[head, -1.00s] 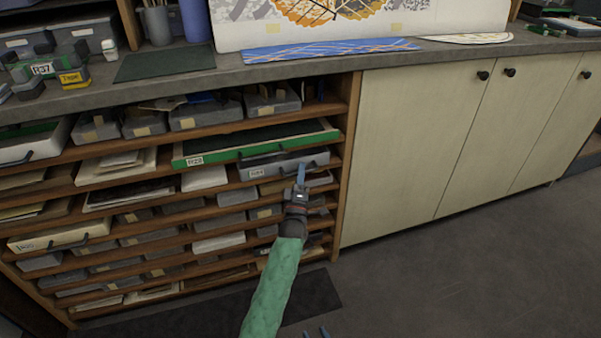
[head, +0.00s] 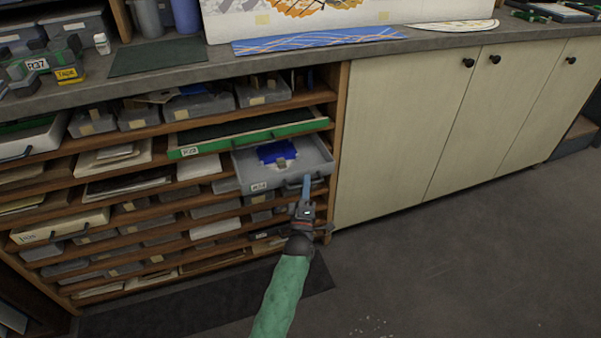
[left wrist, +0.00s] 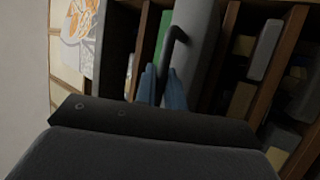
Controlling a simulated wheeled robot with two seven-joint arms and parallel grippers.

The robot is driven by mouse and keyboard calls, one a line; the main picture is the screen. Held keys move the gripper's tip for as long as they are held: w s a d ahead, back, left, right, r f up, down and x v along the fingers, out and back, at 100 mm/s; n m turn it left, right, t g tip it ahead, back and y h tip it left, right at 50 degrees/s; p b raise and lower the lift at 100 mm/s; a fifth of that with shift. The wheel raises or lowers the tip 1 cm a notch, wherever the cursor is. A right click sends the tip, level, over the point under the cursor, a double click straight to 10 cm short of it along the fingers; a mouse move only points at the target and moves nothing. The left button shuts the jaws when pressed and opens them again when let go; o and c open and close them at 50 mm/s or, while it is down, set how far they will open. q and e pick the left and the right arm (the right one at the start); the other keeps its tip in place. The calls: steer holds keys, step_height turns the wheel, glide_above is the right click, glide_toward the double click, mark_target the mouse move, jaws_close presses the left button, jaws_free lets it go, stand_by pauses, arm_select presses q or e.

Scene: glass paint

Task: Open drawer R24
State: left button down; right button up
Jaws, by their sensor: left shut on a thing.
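Drawer R24 (head: 242,176) is a grey tray drawer with a label and a dark bar handle on its front. It is pulled partly out of the shelf unit, and a blue sheet (head: 277,152) with a small pale piece shows inside. My left gripper (head: 306,186) is at the right part of the front, shut on the handle. In the left wrist view the blue fingers (left wrist: 162,85) are at the end of the dark handle (left wrist: 172,45), with the grey drawer front (left wrist: 195,45) behind. My right gripper does not show.
The green-fronted drawer R22 (head: 255,136) sticks out just above. A white-fronted drawer (head: 62,229) protrudes at lower left. Pale cupboard doors (head: 400,130) stand to the right. The grey floor (head: 450,260) in front is clear, with a dark mat (head: 200,307) below the shelves.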

arm_select(q)
steer(key=s+d+p, duration=0.2)
steer(key=s+d, duration=0.2)
steer(key=s, duration=0.8)
steer(key=c, duration=1.8)
jaws_free()
steer(key=v, duration=0.8)
